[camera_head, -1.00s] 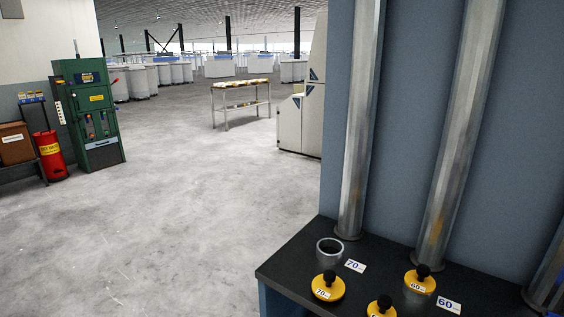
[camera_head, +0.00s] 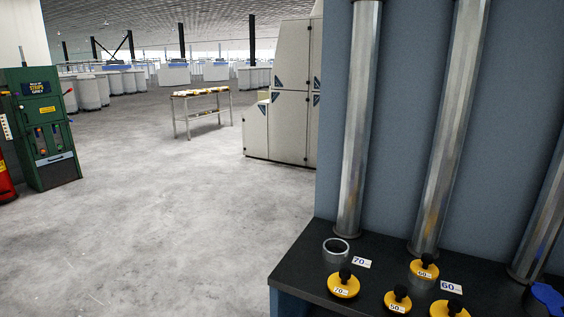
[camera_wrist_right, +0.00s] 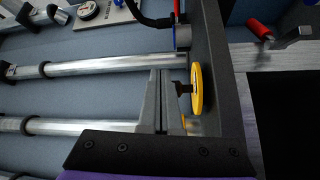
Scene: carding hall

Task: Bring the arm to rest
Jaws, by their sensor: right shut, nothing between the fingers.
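My right gripper (camera_wrist_right: 163,75) shows in the right wrist view with its two grey fingers shut together and nothing between them. A yellow cap (camera_wrist_right: 196,90) with a black knob is just right of the fingers in that view; I cannot tell whether they touch it. The right gripper is not clearly visible in the head view. My left gripper is in neither view.
A dark bench (camera_head: 300,265) at the lower right carries an open metal ring (camera_head: 336,252) and several yellow caps (camera_head: 343,287). Metal tubes (camera_head: 360,120) rise behind it. A blue object (camera_head: 549,299) is cut off at the right edge. Open floor (camera_head: 170,230) lies left.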

